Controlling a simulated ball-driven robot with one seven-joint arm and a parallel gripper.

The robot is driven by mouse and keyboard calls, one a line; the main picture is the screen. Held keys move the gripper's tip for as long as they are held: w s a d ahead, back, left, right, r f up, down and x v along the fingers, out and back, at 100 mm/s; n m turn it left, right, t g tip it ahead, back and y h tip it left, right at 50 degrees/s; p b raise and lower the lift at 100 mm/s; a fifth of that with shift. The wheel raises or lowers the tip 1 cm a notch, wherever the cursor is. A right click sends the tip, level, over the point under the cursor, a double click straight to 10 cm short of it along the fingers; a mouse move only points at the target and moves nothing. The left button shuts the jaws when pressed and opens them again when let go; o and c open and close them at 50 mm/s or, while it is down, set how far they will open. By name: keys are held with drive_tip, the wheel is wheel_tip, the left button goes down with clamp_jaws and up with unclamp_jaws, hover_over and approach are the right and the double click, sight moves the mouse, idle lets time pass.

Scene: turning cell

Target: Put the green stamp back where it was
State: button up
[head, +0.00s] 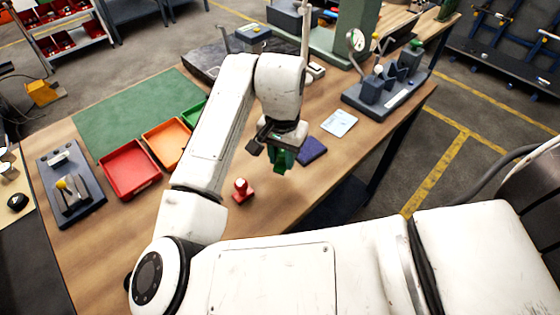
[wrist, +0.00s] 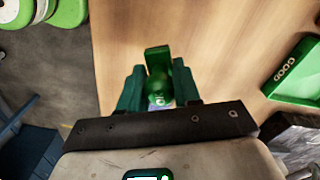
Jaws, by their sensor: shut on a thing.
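My gripper (head: 281,160) hangs over the wooden bench, right of the red stamp and left of the dark blue pad. In the wrist view my gripper (wrist: 159,82) is shut on the green stamp (wrist: 157,58), its dark green fingers on either side of the rounded handle. The stamp's block end shows beyond the fingers over wood. In the head view I cannot clearly tell stamp from green fingers. A red stamp (head: 241,191) stands upright on the bench. The dark blue pad (head: 312,150) lies near the bench's right edge.
A pale card (head: 340,122) lies behind the pad. Red (head: 130,172), orange (head: 166,145) and green trays, the last marked GOOD in the wrist view (wrist: 298,80), stand left of my arm. A grey fixture (head: 392,92) stands at the back right. Bare wood lies around the red stamp.

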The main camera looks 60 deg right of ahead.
sight(280, 165)
drive_tip(key=shift+w+d+f, duration=0.15)
drive_tip(key=shift+w+f, duration=0.15)
drive_tip(key=shift+f, duration=0.1)
drive_tip(key=shift+w+f, duration=0.1)
drive_tip(key=shift+f, duration=1.6)
drive_tip(key=shift+f, duration=0.2)
drive_tip(key=o, duration=0.9)
drive_tip(key=shift+r, duration=0.1)
drive_tip(key=shift+c, duration=0.2)
wheel_tip(280, 165, up, 12)
drive_tip(key=shift+r, duration=0.15)
